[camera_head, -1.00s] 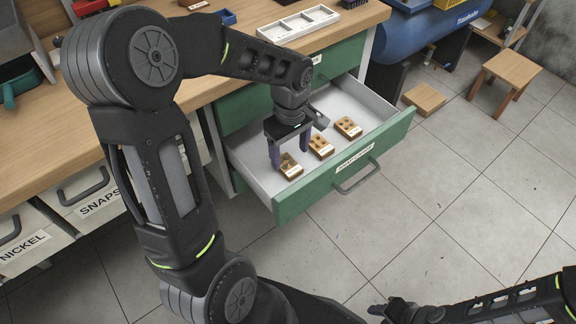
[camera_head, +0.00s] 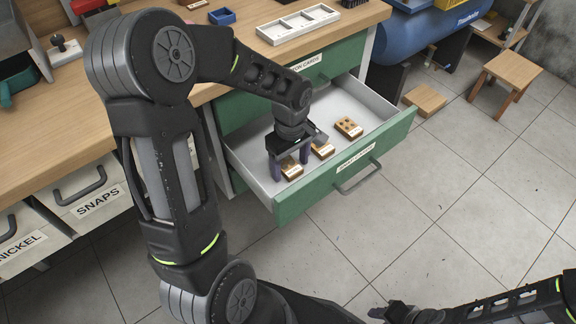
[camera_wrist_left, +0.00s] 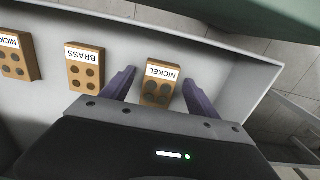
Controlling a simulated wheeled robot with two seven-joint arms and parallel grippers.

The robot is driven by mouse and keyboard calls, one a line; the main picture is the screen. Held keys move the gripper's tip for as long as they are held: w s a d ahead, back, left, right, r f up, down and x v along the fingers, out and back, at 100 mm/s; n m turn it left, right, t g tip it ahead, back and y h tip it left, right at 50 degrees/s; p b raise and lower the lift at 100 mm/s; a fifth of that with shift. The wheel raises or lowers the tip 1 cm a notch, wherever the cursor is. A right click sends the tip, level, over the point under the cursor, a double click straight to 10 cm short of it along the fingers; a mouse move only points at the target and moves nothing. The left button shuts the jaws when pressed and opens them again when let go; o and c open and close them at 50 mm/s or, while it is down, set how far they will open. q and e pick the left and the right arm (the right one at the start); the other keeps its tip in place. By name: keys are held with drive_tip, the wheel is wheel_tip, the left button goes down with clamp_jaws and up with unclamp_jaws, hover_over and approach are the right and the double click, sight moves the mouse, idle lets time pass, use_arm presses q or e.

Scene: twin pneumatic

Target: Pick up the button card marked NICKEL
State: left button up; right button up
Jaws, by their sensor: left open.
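Three wooden cards lie in a row in the open green drawer (camera_head: 390,143). That gripper (camera_head: 290,168) is open and low over the drawer's near-left card (camera_head: 292,174), one finger on each side. The card marked BRASS (camera_wrist_left: 86,70) is beside it. A third card (camera_wrist_left: 17,58), its label cut off and showing "NICK", is at the left edge; it is the far card (camera_head: 348,127) in the head view. My right gripper (camera_head: 388,312) is at the bottom, small and unclear.
The drawer's walls surround the cards; its front label seems to read SNAP CARDS. The closed drawer above has a label ending in "ON CARDS" (camera_head: 307,63). A white tray (camera_head: 298,25) sits on the wooden bench. Bins marked SNAPS (camera_head: 97,203) and NICKEL (camera_head: 22,248) are at left.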

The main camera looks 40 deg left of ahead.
use_arm(q)
drive_tip(key=shift+c, duration=0.3)
drive_tip(key=c, duration=1.4)
